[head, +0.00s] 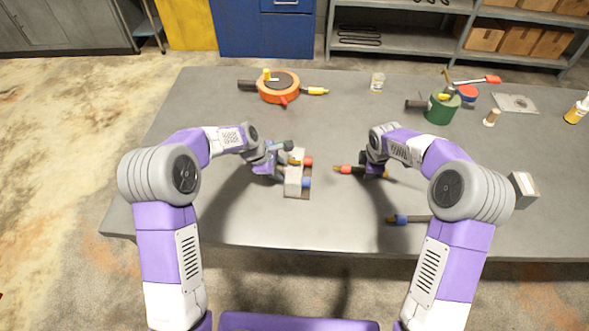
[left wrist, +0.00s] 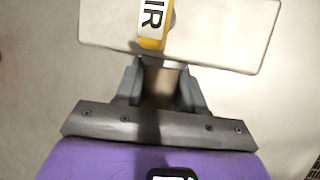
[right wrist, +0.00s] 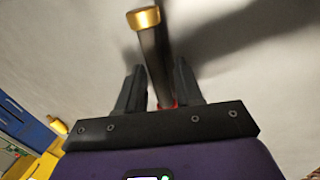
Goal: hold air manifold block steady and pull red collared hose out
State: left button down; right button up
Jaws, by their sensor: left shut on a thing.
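My right gripper (head: 364,171) is over the hose; in the right wrist view the dark hose (right wrist: 156,60) with a brass end runs between the parted fingers.
A blue collared hose (head: 408,219) lies near the front edge. An orange round object (head: 278,88) sits at the back left. A green can (head: 442,109), a jar (head: 377,82) and a bottle (head: 576,111) stand further back. A grey box (head: 523,190) is at right.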

jog(key=shift+r, duration=0.3)
dwell(0.5)
grip_shut()
dwell(0.3)
jog(key=shift+r, duration=3.5)
